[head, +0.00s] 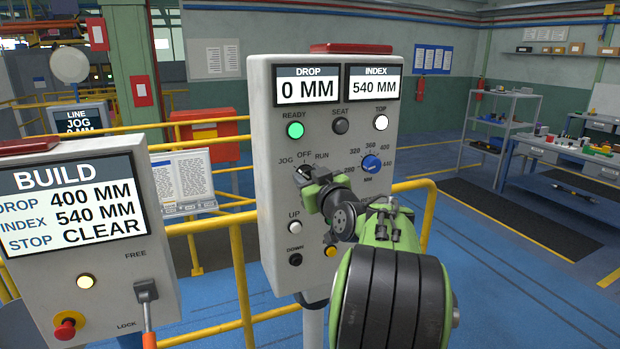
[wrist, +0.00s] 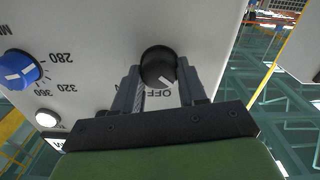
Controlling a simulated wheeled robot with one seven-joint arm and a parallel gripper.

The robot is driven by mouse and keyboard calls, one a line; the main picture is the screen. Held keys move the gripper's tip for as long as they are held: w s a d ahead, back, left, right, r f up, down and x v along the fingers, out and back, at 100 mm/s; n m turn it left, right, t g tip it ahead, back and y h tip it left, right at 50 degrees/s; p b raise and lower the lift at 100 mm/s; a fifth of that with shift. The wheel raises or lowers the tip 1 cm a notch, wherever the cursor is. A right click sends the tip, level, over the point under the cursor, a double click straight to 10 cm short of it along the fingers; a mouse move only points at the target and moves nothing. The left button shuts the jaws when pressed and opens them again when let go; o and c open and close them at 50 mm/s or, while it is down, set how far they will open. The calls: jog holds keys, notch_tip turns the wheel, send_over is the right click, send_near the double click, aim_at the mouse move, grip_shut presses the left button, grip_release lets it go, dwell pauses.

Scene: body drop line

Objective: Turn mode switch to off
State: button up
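The mode switch (wrist: 158,67) is a round black knob on the grey panel, under the labels JOG, OFF and RUN in the head view. In the wrist view the panel appears upside down. The knob's white mark points down and a little right, off the centre of the OFF label and toward the JOG side. My gripper (head: 311,184) reaches the panel just at the switch and covers part of it in the head view. In the wrist view its two dark fingers stand on either side of the knob, against its edges. The JOG label is hidden there.
A blue dial (head: 371,163) sits right of the switch on the same panel (head: 268,225). A white UP button (head: 295,227) and a black DOWN button (head: 296,259) lie below. A BUILD panel (head: 130,262) with a red button and lever stands left. Yellow railings (head: 240,265) run behind.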

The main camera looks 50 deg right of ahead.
jog(key=c, duration=0.4)
jog(key=shift+o, duration=0.2)
jog(key=m+b, duration=0.1)
jog(key=m, duration=0.3)
jog(key=shift+m, duration=0.3)
jog(key=m, duration=0.5)
jog(key=shift+d, duration=0.1)
jog(key=o, duration=1.1)
jog(key=shift+c, duration=0.2)
jog(key=shift+s, duration=0.15)
